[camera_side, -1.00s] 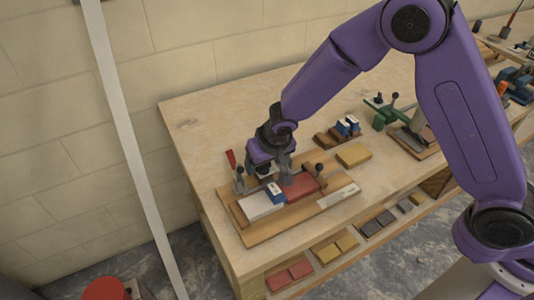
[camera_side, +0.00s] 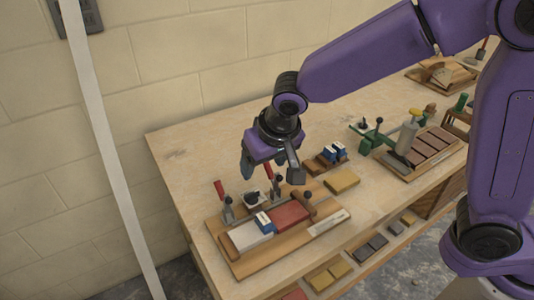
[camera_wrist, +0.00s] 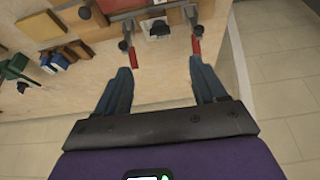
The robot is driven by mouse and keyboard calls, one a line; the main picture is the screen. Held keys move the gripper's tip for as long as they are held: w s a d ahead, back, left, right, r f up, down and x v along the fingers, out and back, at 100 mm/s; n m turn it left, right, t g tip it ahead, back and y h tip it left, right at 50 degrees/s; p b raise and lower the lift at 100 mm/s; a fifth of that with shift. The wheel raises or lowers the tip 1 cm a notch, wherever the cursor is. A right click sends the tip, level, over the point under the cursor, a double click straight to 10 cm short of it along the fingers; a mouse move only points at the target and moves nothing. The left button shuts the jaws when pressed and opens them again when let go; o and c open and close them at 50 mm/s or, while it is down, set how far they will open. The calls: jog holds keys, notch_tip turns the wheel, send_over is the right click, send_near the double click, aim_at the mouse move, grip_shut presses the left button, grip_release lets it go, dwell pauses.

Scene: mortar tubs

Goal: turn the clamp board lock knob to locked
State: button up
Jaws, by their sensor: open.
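The clamp board (camera_side: 240,262) is a wooden board on the bench, holding a white block (camera_side: 245,235) and a red block (camera_side: 288,215). Its black lock knob (camera_side: 252,196) sits on a small pale plate at the back edge, between two red-handled clamps (camera_side: 221,192). The knob also shows in the wrist view (camera_wrist: 158,28), between the two red handles (camera_wrist: 195,44). I cannot tell which way the knob points. My gripper (camera_side: 270,168) is open and empty, above and behind the knob, apart from it. Its spread fingers (camera_wrist: 162,82) frame bare bench in the wrist view.
A yellow block (camera_side: 342,180), a small wooden fixture with blue parts (camera_side: 332,153) and a green clamp (camera_side: 374,138) lie to the right. A tray of brown blocks (camera_side: 425,150) stands farther right. The bench behind the board at left is clear.

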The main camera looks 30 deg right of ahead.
jog(key=shift+v, duration=1.35)
jog(key=shift+d, duration=0.1)
jog(key=s+d+f+n+g, duration=0.2)
jog(key=s+d+n+g, duration=0.2)
jog(key=s+d+n, duration=0.8)
jog(key=s+d, duration=1)
jog(key=s, duration=0.1)
jog(key=shift+s+d+n, duration=0.2)
jog(key=shift+d+n, duration=0.2)
